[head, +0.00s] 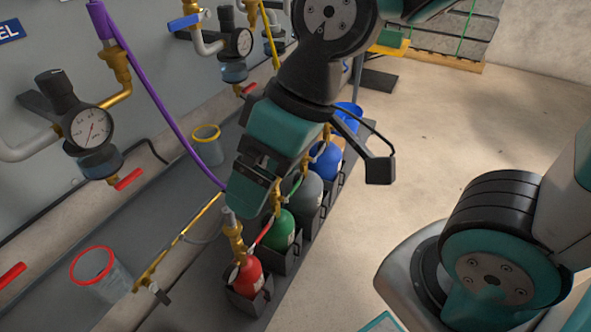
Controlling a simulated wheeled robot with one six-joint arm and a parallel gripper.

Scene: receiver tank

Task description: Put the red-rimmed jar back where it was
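The red-rimmed jar (112,280) is clear, with a red ring around its open mouth. It stands on the grey ledge at the lower left, below a gauge and valve, and looks tilted in this view. My gripper (247,192) hangs to the right of the jar, well apart from it, over the row of gas bottles. Its teal and black body hides the fingertips in part, so I cannot see whether the fingers are apart. I see nothing held in it.
A yellow-rimmed jar (207,146) stands farther back on the ledge (150,205). Gauges with valves (90,128) and a purple hose (155,105) overhang it. Red (248,276), green (279,232) and blue (325,162) gas bottles stand in holders.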

